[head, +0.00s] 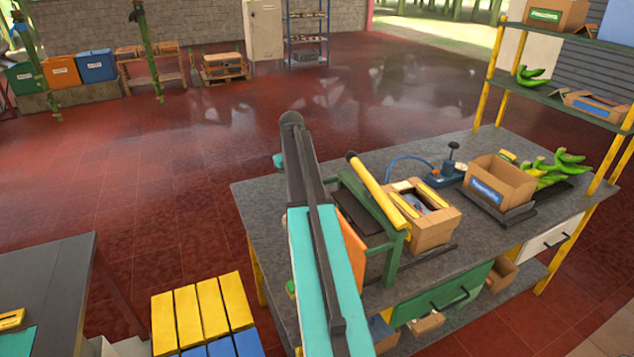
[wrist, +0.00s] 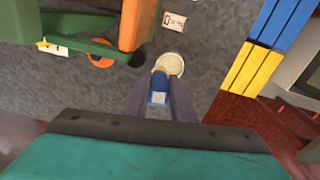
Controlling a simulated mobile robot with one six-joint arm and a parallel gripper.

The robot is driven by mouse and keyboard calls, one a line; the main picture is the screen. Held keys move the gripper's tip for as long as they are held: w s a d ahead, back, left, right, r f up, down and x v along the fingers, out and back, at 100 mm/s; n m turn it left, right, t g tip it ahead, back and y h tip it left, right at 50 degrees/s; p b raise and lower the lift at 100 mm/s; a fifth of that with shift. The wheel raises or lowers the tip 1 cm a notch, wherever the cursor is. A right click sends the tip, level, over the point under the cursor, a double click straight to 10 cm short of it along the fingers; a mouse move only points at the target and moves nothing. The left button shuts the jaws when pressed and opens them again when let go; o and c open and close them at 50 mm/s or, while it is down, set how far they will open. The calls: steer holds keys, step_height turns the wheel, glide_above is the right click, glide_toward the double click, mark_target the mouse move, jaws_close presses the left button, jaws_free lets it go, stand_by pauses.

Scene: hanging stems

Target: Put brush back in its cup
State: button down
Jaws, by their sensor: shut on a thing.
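In the wrist view my gripper (wrist: 160,88) is shut, its two grey fingers on either side of a blue piece (wrist: 158,86) with a pale label, which looks like part of the brush. A round cream-coloured thing (wrist: 170,64) shows just beyond the blue piece. I cannot tell whether it is the cup or the brush's end, nor whether the two touch. Both are above or on the grey worktop (wrist: 205,50). In the head view my arm hides the gripper, brush and cup.
A green frame (wrist: 70,32) with an orange panel (wrist: 137,22) stands left of the gripper. An orange ring (wrist: 100,55) and small white box (wrist: 174,21) lie nearby. A yellow-and-blue slatted stand (head: 200,312) is beside the bench (head: 262,195). A cardboard box (head: 432,228) is right.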

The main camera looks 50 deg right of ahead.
steer(key=s+d, duration=0.2)
steer(key=d, duration=0.4)
steer(key=shift+s+d+y, duration=0.35)
steer(key=shift+y, duration=0.05)
steer(key=shift+f, duration=0.15)
steer(key=shift+f+b, duration=1.25)
steer(key=shift+f, duration=1.95)
steer(key=shift+f, duration=0.6)
steer(key=c, duration=1)
jaws_free()
steer(key=shift+w+r+p, duration=0.1)
steer(key=shift+r+p, duration=0.55)
steer(key=shift+r, duration=0.9)
